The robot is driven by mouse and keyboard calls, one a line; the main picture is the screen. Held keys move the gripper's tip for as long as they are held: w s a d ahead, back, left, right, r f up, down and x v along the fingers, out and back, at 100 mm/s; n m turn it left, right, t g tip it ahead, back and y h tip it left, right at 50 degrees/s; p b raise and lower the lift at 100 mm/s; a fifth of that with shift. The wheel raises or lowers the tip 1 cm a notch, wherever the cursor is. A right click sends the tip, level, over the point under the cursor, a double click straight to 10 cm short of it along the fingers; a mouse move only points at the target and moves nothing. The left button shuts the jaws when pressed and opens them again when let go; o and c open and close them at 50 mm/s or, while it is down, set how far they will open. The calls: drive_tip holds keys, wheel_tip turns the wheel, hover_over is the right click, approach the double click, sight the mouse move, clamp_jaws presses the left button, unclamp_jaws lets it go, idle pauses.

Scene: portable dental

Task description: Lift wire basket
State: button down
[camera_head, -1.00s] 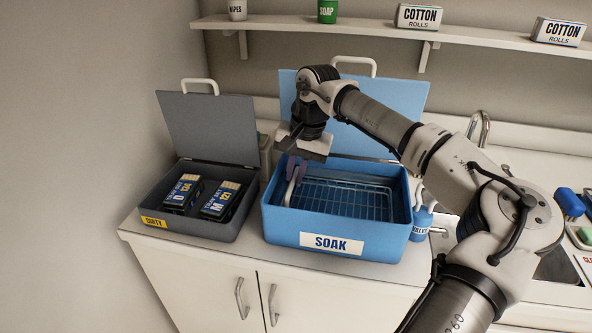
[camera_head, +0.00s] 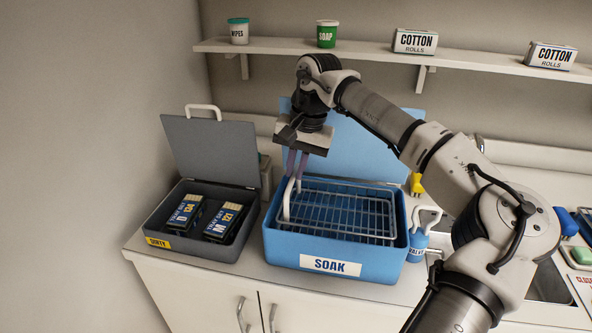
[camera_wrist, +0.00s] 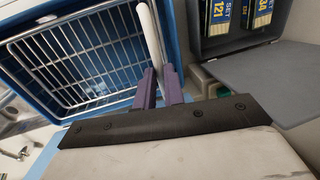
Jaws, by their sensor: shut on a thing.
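The wire basket (camera_head: 340,213) is a silver wire rack with a white looped handle (camera_head: 287,200) standing up at its left end. It sits at the top of the open blue SOAK tub (camera_head: 280,249), its rim around the tub's rim level. My gripper (camera_head: 296,172) is above the tub's left side, pointing down, its purple fingers shut on the handle. In the wrist view the handle (camera_wrist: 148,35) runs between the fingers (camera_wrist: 160,88), and the basket (camera_wrist: 75,60) shows inside the blue tub. Whether the basket's underside touches the tub is hidden.
The open grey DIRTY box (camera_head: 195,247) with two labelled cassettes (camera_head: 223,222) stands close on the left. The tub's blue lid (camera_head: 372,150) stands up behind. A blue bottle (camera_head: 420,238) is close on the right. A shelf (camera_head: 380,57) with containers runs above.

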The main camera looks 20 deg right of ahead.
drive_tip(key=shift+w+r, duration=0.1)
drive_tip(key=shift+r, duration=0.2)
drive_tip(key=c, duration=1.5)
unclamp_jaws()
drive_tip(key=shift+c, duration=0.2)
drive_tip(key=shift+o, duration=0.3)
drive_tip(key=shift+f, duration=0.1)
wheel_tip(320, 180, up, 14)
drive_tip(key=s+d+b, duration=0.1)
drive_tip(key=d+b, duration=0.1)
drive_tip(key=shift+s+d+f, duration=0.15)
drive_tip(key=shift+s, duration=0.2)
